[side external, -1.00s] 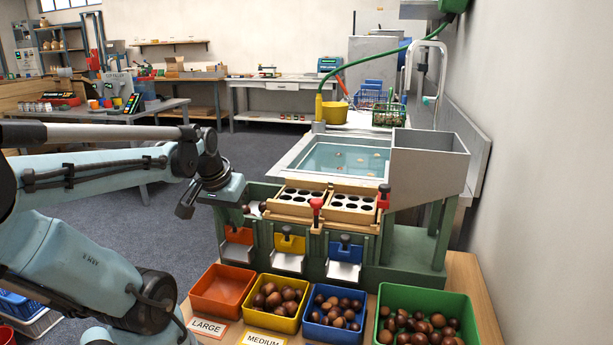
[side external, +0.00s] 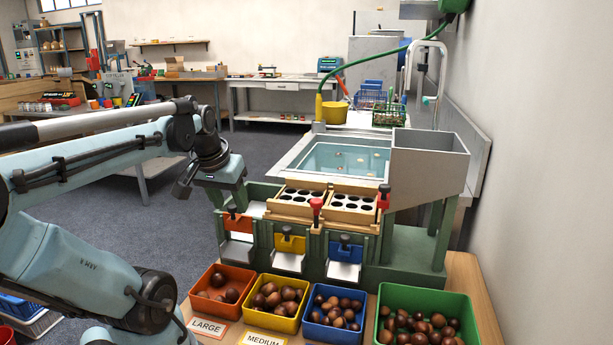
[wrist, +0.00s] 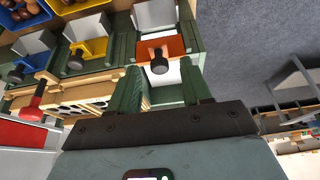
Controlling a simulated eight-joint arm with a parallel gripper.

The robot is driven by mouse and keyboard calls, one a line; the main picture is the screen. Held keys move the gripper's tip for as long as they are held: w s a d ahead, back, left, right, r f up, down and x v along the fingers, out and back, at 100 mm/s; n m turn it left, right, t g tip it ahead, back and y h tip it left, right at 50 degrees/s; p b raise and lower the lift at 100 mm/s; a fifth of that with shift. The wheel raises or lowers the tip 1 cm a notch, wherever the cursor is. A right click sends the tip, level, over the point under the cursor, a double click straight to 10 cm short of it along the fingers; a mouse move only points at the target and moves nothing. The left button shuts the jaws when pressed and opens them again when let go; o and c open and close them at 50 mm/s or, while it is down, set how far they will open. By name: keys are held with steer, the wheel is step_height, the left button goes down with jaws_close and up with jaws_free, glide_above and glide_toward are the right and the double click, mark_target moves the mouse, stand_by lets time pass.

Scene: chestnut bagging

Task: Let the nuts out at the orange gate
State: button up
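The orange gate (side external: 238,224) at the left chute stands raised, with its dark knob on top; it also shows in the wrist view (wrist: 152,48), its knob pointing towards me. Below it is the pale chute lip (side external: 236,250). Several chestnuts lie in the orange bin (side external: 204,302), below the chute. My gripper (side external: 236,192) is just above the gate. In the wrist view its two green fingers (wrist: 160,82) are apart, with the knob beyond their tips and nothing seen between them. The channel behind the gate shows pale floor and no nuts.
The yellow gate (side external: 290,243) and blue gate (side external: 346,250) are down. The yellow bin (side external: 267,318), blue bin (side external: 318,331) and green bin (side external: 453,301) hold chestnuts. A red knob (side external: 317,204) stands by the wooden hole trays. A water basin (side external: 318,172) is behind.

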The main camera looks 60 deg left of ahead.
steer(key=v, duration=1.2)
stand_by(0.5)
steer(key=w+d+f+m+t, duration=0.2)
steer(key=w+d+f+m, duration=0.2)
steer(key=w+d+f, duration=0.4)
steer(key=w+d+f+m+t+h, duration=0.2)
steer(key=w+d+f+m, duration=0.3)
steer(key=d, duration=0.5)
step_height(320, 180, down, 2)
steer(key=shift+f+h, duration=0.2)
steer(key=shift+h, duration=0.4)
